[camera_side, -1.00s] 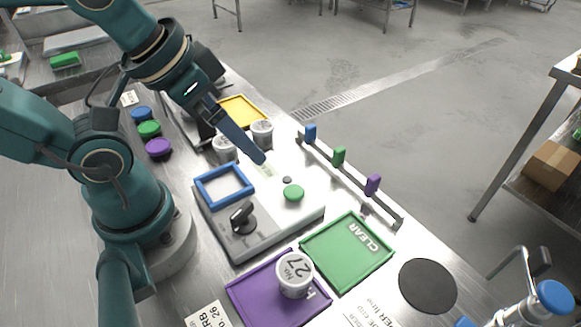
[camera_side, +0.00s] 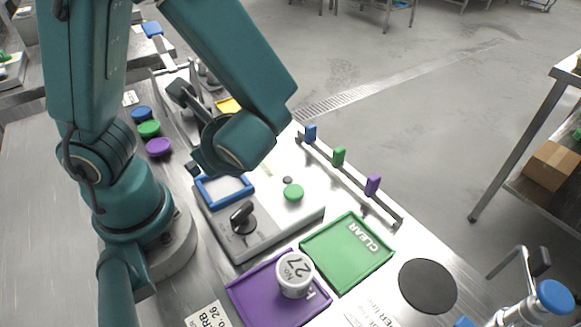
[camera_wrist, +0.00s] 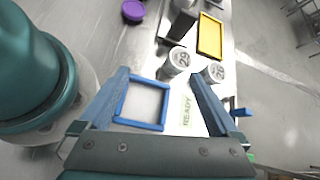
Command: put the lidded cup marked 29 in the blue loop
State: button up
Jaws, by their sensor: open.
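The white lidded cup marked 29 (camera_wrist: 180,58) stands beyond my fingertips in the wrist view. A second lidded cup (camera_wrist: 214,72), its number hard to read, stands to its right. The blue loop (camera_wrist: 125,104), a square frame on the pale machine top, lies empty on the near side of the cups. It also shows in the side view (camera_side: 228,201). My gripper (camera_wrist: 157,74) is open and empty, its blue fingers spread either side of the loop in the picture. In the side view my arm hides the fingers and the cup marked 29.
A cup marked 27 (camera_side: 295,273) stands on the purple tray (camera_side: 247,297). The green CLEAR tray (camera_side: 345,252) is empty. A yellow tray (camera_wrist: 202,45) lies behind the cups. A rail with coloured tabs (camera_side: 339,156) borders the right.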

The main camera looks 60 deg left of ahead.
jog(key=m+t, duration=0.1)
jog(key=m, duration=0.1)
jog(key=d+f+m+t+y, duration=0.1)
jog(key=w+f+m+t+y, duration=0.1)
jog(key=m, duration=0.1)
jog(key=shift+d+m, duration=0.3)
jog(key=shift+s+d+f+m+t+y, duration=0.15)
jog(key=shift+d+f+m+t+y, duration=0.2)
jog(key=shift+m, duration=0.25)
jog(key=shift+x, duration=6.05)
jog(key=shift+d+f, duration=0.1)
grip_shut()
